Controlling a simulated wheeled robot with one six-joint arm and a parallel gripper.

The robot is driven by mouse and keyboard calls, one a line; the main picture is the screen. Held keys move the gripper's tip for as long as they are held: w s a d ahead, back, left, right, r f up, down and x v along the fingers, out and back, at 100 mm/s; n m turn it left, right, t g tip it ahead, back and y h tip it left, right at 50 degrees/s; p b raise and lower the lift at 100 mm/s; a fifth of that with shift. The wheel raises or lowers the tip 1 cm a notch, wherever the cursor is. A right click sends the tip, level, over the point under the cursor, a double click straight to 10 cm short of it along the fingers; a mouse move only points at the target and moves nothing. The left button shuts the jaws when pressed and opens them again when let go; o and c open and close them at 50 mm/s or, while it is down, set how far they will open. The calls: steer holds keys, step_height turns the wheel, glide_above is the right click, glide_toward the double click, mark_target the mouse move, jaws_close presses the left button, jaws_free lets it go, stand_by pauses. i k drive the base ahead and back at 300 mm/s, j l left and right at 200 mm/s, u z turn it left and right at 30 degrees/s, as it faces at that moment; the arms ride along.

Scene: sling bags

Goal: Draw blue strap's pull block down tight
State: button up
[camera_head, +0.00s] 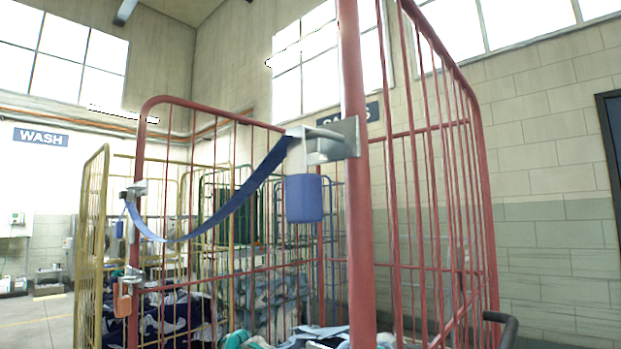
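The blue strap (232,203) spans the open front of a red cage trolley. It runs from a metal fitting (137,188) on the left red post, sags in a slack curve, then rises to a grey metal bracket (332,141) on the near right red post (358,230). The blue pull block (304,198) hangs upright just below the left end of this bracket, close under it. No gripper shows in the picture, and nothing is seen touching the block.
An orange block (122,301) hangs from a lower fitting on the left post. Dark and pale cloth (265,300) fills the cage bottom. Yellow (92,240) and green cages stand behind. A black curved handle (503,325) is at lower right. Open floor shows at far left.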

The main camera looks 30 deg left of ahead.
mark_target(118, 233)
steer(key=u, duration=1.6)
